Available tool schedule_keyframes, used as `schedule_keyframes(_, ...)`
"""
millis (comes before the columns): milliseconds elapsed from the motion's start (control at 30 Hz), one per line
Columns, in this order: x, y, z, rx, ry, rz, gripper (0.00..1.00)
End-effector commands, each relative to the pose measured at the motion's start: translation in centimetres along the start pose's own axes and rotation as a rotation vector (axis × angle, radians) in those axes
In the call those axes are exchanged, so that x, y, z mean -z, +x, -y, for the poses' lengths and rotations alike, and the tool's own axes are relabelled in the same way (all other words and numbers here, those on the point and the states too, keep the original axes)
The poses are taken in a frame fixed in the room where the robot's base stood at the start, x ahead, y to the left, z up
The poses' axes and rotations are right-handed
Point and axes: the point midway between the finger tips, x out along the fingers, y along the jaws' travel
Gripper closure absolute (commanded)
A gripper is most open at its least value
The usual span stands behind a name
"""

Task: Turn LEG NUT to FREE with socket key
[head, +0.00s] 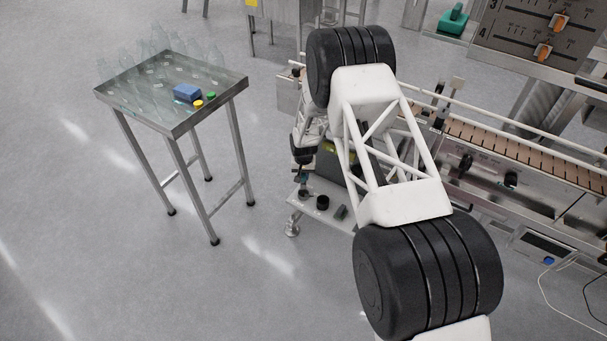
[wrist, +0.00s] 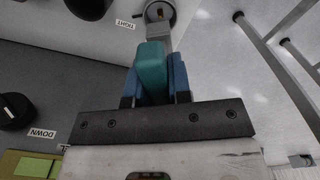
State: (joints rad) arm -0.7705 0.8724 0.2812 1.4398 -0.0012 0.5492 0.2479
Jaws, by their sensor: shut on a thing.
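The socket key (wrist: 152,72) has a teal handle. In the wrist view my gripper (wrist: 154,88) is shut on this handle, with a blue finger on each side. A grey metal shank runs from the handle to a round metal piece (wrist: 159,12) at the top edge, beside a label reading TIGHT (wrist: 129,24). The leg nut cannot be told apart from the key's end there, and whether the socket sits on it is unclear. In the head view my gripper (head: 302,178) is small, beside the machine's low plate, and the key is hard to make out.
In the wrist view a black knob (wrist: 14,112) lies left, near a DOWN label (wrist: 42,133). The head view shows a metal table (head: 135,98) with clear bottles, a blue block (head: 187,93) and yellow and green caps. A conveyor (head: 520,150) stands right. Floor between is clear.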

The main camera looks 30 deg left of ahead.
Motion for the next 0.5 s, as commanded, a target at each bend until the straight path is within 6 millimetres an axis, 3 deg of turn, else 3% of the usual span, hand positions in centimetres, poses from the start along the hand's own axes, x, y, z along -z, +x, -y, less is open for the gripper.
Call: schedule_keyframes(500,0.1,1.8,0.0,0.0,0.0,-0.001,1.0)
